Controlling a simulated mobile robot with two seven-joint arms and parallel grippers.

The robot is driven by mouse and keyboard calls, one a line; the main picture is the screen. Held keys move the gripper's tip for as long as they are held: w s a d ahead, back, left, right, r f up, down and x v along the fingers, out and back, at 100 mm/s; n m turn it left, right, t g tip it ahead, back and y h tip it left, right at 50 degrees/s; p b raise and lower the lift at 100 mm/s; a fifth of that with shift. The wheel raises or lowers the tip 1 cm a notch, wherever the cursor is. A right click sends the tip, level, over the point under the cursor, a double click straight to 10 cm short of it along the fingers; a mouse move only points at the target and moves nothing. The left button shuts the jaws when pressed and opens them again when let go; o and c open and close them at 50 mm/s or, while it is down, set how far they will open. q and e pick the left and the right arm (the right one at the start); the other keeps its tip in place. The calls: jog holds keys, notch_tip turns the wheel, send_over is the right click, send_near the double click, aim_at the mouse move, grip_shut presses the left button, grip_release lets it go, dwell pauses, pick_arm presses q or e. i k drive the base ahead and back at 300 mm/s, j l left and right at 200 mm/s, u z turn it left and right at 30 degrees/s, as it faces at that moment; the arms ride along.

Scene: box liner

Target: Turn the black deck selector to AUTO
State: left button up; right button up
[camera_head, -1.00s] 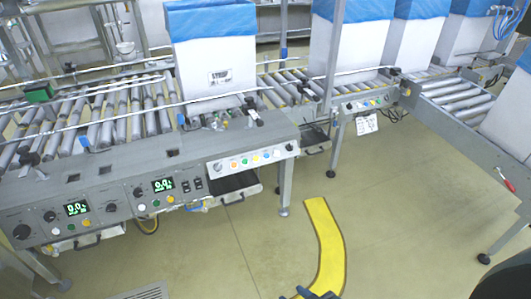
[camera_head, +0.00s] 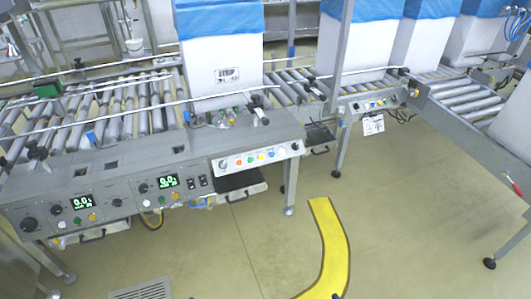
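The grey control console (camera_head: 100,178) runs along the front of the roller conveyor at left. A large black knob (camera_head: 29,224) sits at its far left end, with smaller black knobs (camera_head: 143,188) beside two green displays. A white button panel (camera_head: 245,160) at the console's right end has a dark round knob (camera_head: 222,164) left of its coloured buttons. The labels are too small to read, so I cannot tell which knob is the deck selector or where it points. Neither of my grippers is in view.
White boxes with blue liners (camera_head: 222,62) stand on the conveyors. A small panel (camera_head: 370,104) is on the farther conveyor. A yellow curved floor stripe (camera_head: 333,245) and a floor grate (camera_head: 145,290) lie in front. The floor at centre right is clear. Drawer-like trays (camera_head: 240,182) jut out below the console.

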aim_at(295, 146)
jog(key=l+u, duration=0.35)
jog(key=l, duration=0.4)
jog(key=l+u, duration=0.35)
jog(key=l, duration=0.45)
jog(key=i+l+u, duration=0.2)
jog(key=i, duration=0.35)
jog(key=i+u, duration=0.2)
jog(key=i, duration=0.35)
